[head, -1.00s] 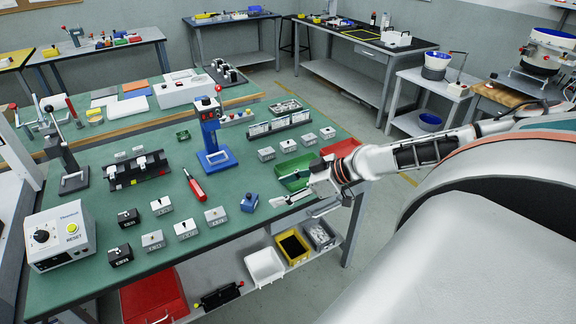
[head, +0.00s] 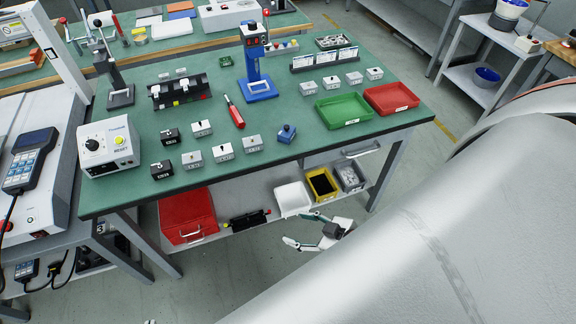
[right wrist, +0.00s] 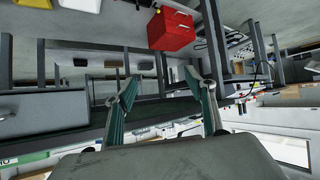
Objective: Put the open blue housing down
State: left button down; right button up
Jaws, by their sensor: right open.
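The blue housing (head: 287,133) sits on the green table (head: 330,142) near its front edge, right of the grey housings. It is small in the picture, so I cannot tell whether its top is open. My right gripper (head: 293,228) is open and empty, beyond the table's front edge and in front of the lower shelf, apart from the blue housing. The right wrist view shows its two fingers (right wrist: 165,92) spread with nothing between them. My left gripper is not in view.
Grey housings (head: 223,152) and black housings stand left of the blue one. A red screwdriver (head: 235,113), a green tray (head: 344,111) and a red tray (head: 391,98) are on the table. Below are a red box (head: 187,215), a white bin (head: 293,199) and a yellow bin (head: 322,185).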

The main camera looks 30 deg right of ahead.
jog(key=s+a+f+m+h, duration=0.1)
jog(key=s+a, duration=0.1)
jog(key=a, duration=0.3)
jog(key=shift+a+f+h, duration=0.3)
jog(key=shift+a, duration=0.1)
jog(key=shift+c, duration=0.3)
